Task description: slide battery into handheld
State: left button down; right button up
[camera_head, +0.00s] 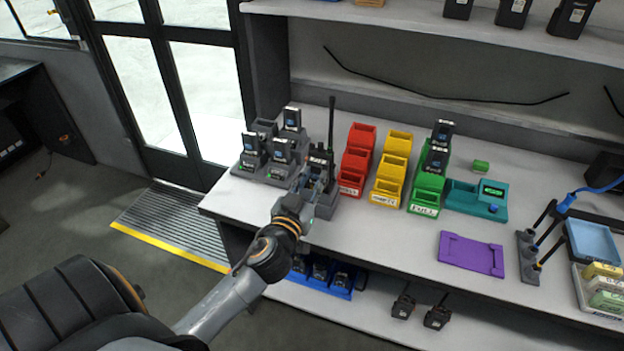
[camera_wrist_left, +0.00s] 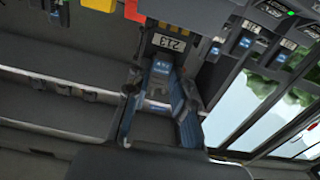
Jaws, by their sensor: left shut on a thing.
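My left gripper (camera_head: 312,182) is at the near side of the dark handheld radio (camera_head: 330,146), which stands upright with its antenna up in a grey holder (camera_head: 328,208) near the counter's front edge. In the left wrist view the fingers (camera_wrist_left: 168,92) are shut on a battery (camera_wrist_left: 163,72) with a blue label. The battery is right in front of the handheld, which bears a white label "213" (camera_wrist_left: 169,43). I cannot tell whether the battery is partly inside the handheld or only touches it. My right gripper is not in view.
A charger (camera_head: 262,170) with several batteries stands left of the handheld. Red (camera_head: 352,175), yellow (camera_head: 388,188) and green (camera_head: 424,195) bins stand to the right, near a teal tester (camera_head: 470,200). A purple tray (camera_head: 472,254) lies farther right. The counter between is clear.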

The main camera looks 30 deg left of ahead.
pick_arm(q)
jog(key=shift+f+b, duration=0.3)
dwell(0.6)
jog(key=c, duration=1.1)
grip_release()
jog(key=shift+o, duration=0.2)
jog(key=v, duration=1.2)
jog(key=shift+f, duration=0.15)
jog(key=s+d+f+m+g+h, duration=0.1)
jog(key=s+d+f+g, duration=0.1)
jog(key=f, duration=1)
jog(key=s+d+f+m+g+h, duration=0.1)
jog(key=d+f+g, duration=0.15)
jog(key=f, duration=0.85)
jog(key=s+d+f+m+g+h, duration=0.1)
jog(key=s+f+g+h, duration=0.15)
jog(key=f, duration=0.95)
jog(key=s+d+f+m+g, duration=0.15)
jog(key=s+f+g, duration=0.35)
jog(key=s+f, duration=0.75)
jog(key=s+f+g, duration=0.2)
jog(key=s+f, duration=0.3)
jog(key=s, duration=0.2)
jog(key=s+a+f+g, duration=0.1)
jog(key=s+f+g, duration=0.1)
jog(key=s+f, duration=0.3)
jog(key=s, duration=0.2)
jog(key=shift+s+m, duration=0.35)
